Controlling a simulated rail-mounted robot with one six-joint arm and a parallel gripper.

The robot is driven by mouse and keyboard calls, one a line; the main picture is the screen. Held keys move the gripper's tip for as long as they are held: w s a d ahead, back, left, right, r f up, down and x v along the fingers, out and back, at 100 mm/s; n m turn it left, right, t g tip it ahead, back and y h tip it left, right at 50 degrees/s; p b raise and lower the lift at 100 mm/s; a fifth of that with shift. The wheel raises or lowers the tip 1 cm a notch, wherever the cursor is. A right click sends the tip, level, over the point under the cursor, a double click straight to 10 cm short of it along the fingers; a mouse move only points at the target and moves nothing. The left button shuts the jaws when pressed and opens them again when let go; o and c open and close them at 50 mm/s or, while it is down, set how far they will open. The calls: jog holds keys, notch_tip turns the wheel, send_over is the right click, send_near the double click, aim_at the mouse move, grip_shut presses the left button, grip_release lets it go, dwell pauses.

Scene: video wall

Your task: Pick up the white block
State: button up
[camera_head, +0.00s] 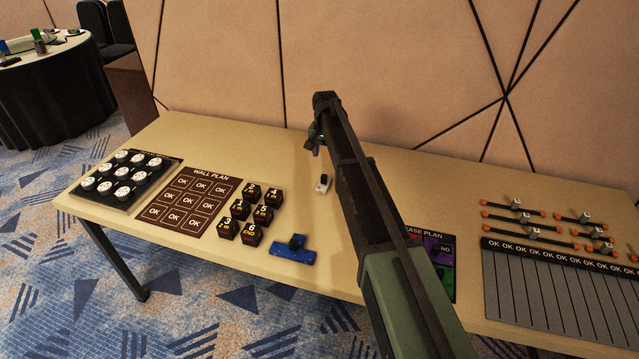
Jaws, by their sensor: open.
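A small white block (322,187) with a dark knob on top stands on the table, near its middle in the picture, just left of my arm. My gripper (317,150) hangs from the end of my arm, above and slightly behind the block in the picture. It is open and appears empty, apart from the block. Its fingers are small and dark here, and the exact height over the table is hard to tell.
Black numbered cubes (250,214), a WALL PLAN board (190,208) and a tray of white knobs (128,202) are left. Orange-tipped rods (512,215) lie right.

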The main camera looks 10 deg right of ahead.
aim_at(324, 176)
notch_tip(324, 176, down, 11)
jog(key=b, duration=1)
jog(key=shift+a, duration=0.15)
jog(key=shift+r, duration=0.2)
jog(key=shift+c, duration=0.5)
grip_shut()
